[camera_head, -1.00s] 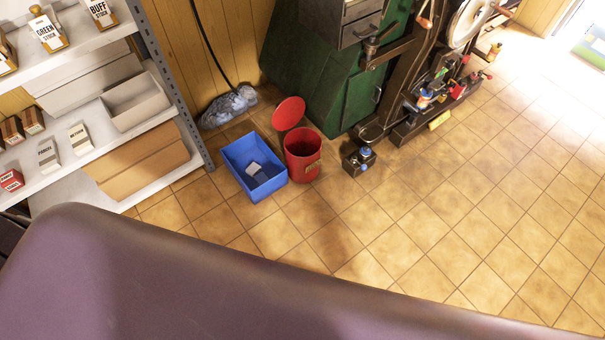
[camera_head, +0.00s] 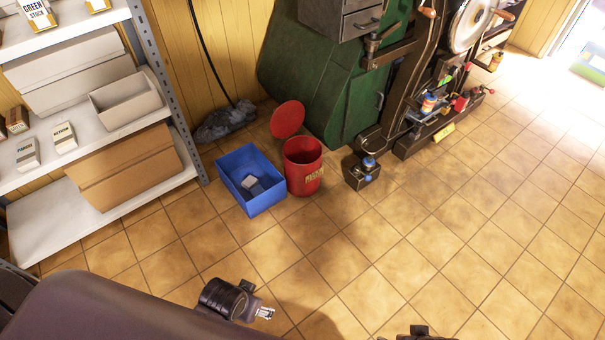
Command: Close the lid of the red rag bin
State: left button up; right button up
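The red rag bin (camera_head: 304,172) stands upright on the tiled floor in the middle of the head view. Its round red lid (camera_head: 288,119) is open, tilted up behind the bin toward the wall, and the dark opening of the bin shows. My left gripper (camera_head: 265,312) shows small at the bottom centre, well in front of the bin and apart from it; whether its fingers are open is too small to tell. At the bottom edge, right of centre, only a dark top piece of what seems my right arm shows; its fingers are out of view.
A blue crate (camera_head: 262,202) with small items stands close left of the bin. A dark box with blue parts (camera_head: 361,174) stands to its right. Behind are a green cabinet (camera_head: 310,75), a grey rag heap (camera_head: 225,122) and a machine. Shelves (camera_head: 180,110) stand left. The floor in front is clear.

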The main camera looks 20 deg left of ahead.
aim_at(286, 118)
jog(key=i+j, duration=0.15)
jog(key=i, duration=0.3)
jog(key=i+j+u, duration=0.1)
jog(key=i, duration=0.4)
